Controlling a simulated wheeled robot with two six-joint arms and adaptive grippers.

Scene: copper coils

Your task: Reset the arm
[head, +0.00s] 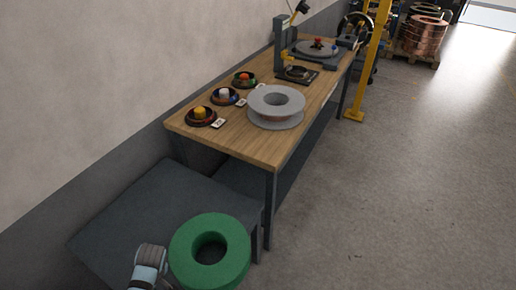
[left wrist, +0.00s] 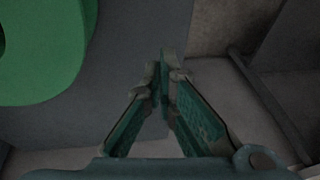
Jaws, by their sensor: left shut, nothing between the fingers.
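My left arm (head: 148,268) comes in at the bottom of the head view, just left of a thick green ring (head: 232,240). The ring lies at the front edge of a low dark grey table (head: 165,205) and has a wide round hole. My left gripper (left wrist: 164,72) shows in the left wrist view with its fingers meeting at the tips and nothing between them. The green ring (left wrist: 50,60) is at the upper left there, apart from the fingers. My right gripper is in neither view.
A yellow post (head: 372,65) and copper coils (head: 425,35) are farther back. The floor at right is clear.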

